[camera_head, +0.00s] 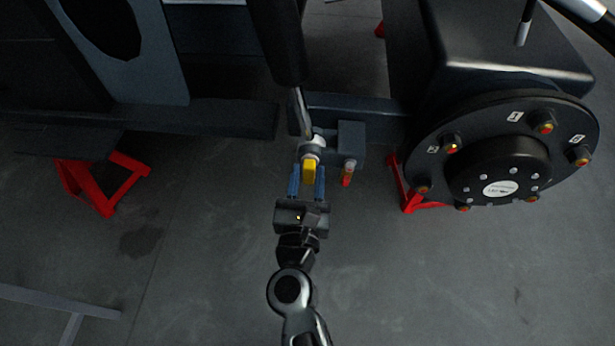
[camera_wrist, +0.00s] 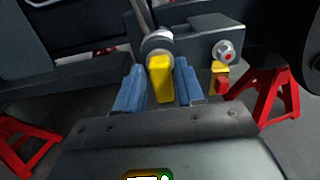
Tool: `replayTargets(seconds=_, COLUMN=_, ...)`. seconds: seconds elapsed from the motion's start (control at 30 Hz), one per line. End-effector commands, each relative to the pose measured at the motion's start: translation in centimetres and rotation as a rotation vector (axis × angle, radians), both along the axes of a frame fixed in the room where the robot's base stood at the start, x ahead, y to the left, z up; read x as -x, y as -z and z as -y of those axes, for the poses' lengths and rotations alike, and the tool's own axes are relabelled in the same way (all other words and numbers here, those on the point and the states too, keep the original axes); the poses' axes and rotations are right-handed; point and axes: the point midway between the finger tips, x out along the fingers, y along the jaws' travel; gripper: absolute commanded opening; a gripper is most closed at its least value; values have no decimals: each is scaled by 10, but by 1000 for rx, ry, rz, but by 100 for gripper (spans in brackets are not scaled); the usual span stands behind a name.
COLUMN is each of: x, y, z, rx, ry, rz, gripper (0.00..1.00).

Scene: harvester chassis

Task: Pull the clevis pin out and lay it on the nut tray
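The clevis pin shows as a yellow block-like grip (camera_head: 309,172) at the lower end of a rod, in front of a dark bracket (camera_head: 350,140). In the wrist view the yellow grip (camera_wrist: 160,80) hangs below a round grey end, in the middle of the picture. My gripper (camera_head: 307,168) has its two blue fingers apart, one on each side of the yellow grip; its fingers also show in the wrist view (camera_wrist: 160,70). Narrow gaps seem to remain, and I cannot tell whether either finger touches. The pin's shaft is hidden. No nut tray can be made out.
A small red-and-yellow piece (camera_head: 348,173) hangs close right of my gripper. A wheel hub with several studs (camera_head: 505,165) stands at right. Red stands (camera_head: 105,185) hold the chassis.

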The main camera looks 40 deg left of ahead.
Motion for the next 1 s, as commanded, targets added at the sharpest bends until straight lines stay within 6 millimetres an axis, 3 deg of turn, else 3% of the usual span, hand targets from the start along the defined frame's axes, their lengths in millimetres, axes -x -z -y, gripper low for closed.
replayTargets(seconds=0.37, x=0, y=0, z=0, rx=0, ry=0, rz=0, gripper=1)
replayTargets(seconds=1.0, x=13, y=-1, z=8, rx=0, ry=1, rz=1, gripper=0)
